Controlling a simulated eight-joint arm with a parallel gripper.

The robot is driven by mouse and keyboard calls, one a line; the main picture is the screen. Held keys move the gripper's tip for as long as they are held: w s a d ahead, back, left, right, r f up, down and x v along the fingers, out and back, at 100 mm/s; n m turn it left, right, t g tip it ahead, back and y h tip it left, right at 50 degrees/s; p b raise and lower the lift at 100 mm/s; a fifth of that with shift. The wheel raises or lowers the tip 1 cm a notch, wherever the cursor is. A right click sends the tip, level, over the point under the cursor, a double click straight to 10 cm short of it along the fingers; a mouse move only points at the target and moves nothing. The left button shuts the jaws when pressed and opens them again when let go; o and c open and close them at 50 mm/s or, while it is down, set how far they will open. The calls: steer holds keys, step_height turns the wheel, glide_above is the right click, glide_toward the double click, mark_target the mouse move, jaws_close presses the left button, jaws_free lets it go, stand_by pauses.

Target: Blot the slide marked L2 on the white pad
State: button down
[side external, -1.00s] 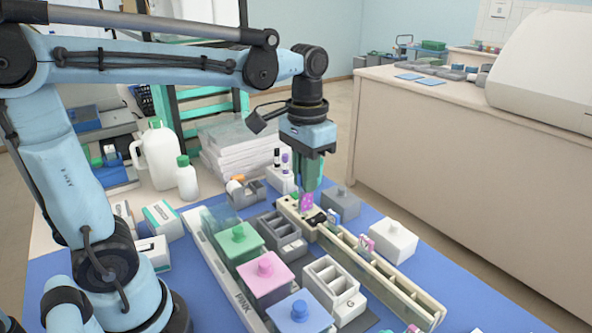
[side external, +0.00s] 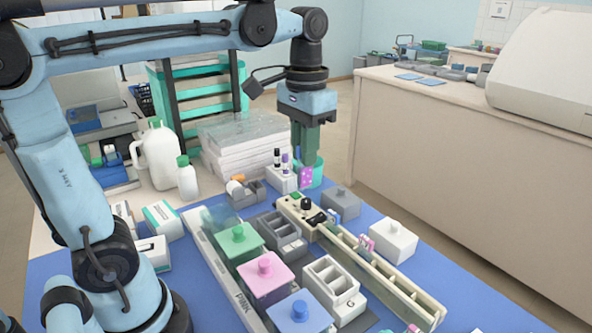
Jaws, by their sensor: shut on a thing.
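My gripper (side external: 305,158) points down and is shut on a slide (side external: 306,177) with a magenta-pink label or stain. The slide hangs below the fingertips, above the far end of the long cream rack (side external: 391,275). It appears in front of a teal round container (side external: 318,172). I cannot read any mark on it, so I cannot tell whether it is L2. Other slides (side external: 367,244) stand upright in the rack. No white pad can be made out for sure; a small white edge (side external: 482,330) shows at the bottom right.
Small bottles (side external: 283,178) stand left of the slide.

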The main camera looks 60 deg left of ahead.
steer(key=s+a+n, duration=0.6)
steer(key=s+a, duration=0.1)
steer(key=a, duration=0.6)
steer(key=s+a+n, duration=0.6)
steer(key=s+a, duration=0.1)
steer(key=a, duration=0.5)
steer(key=shift+s+a+f, duration=0.1)
steer(key=shift+f, duration=3.9)
steer(key=shift+s+a+f, duration=0.1)
steer(key=shift+f, duration=3.9)
steer(key=shift+f, duration=0.6)
steer(key=shift+r, duration=0.1)
steer(key=shift+r, duration=2.95)
